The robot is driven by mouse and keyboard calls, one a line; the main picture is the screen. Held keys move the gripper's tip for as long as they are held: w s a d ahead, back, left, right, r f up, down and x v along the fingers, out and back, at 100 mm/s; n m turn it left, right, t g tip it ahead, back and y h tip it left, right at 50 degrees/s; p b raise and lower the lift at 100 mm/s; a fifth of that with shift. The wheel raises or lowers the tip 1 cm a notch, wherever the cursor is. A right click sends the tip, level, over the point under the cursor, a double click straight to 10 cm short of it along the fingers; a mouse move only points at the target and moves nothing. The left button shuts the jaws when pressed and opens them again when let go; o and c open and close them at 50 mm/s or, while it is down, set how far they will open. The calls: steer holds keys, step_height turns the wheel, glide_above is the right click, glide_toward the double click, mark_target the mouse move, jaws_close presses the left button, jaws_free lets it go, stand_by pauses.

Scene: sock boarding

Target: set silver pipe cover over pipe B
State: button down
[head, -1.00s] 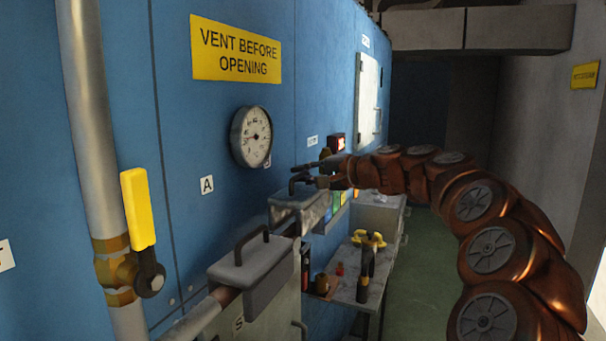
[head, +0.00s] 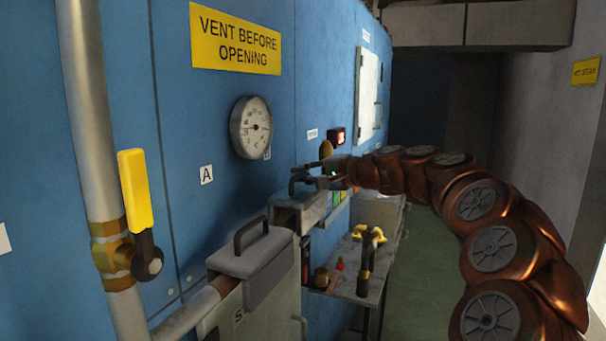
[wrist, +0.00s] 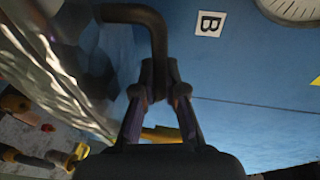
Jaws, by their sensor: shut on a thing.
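The silver pipe cover (head: 311,212) is a boxy metal cover with a dark bent handle (head: 295,183). It is near the blue wall, beyond the grey cover. My gripper (head: 315,174) is shut on its handle. In the wrist view the fingers (wrist: 160,85) close around one leg of the dark handle (wrist: 135,14), and the cover's shiny side (wrist: 60,65) shows at the left. The B label (wrist: 208,23) is on the wall beside the handle. The pipe under the silver cover is hidden, so I cannot tell whether they touch.
A grey cover (head: 235,262) with its own handle sits over the nearer pipe (head: 188,314), below the A label (head: 206,174). A gauge (head: 251,127) and a yellow-handled valve (head: 135,190) are close by. A small table (head: 363,290) holds tools. Green floor lies to the right.

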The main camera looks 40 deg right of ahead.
mark_target(304, 187)
steer(key=shift+f+b, duration=1.25)
steer(key=shift+f, duration=0.45)
steer(key=c, duration=1.2)
jaws_free()
steer(key=shift+o, duration=0.2)
steer(key=v, duration=1.2)
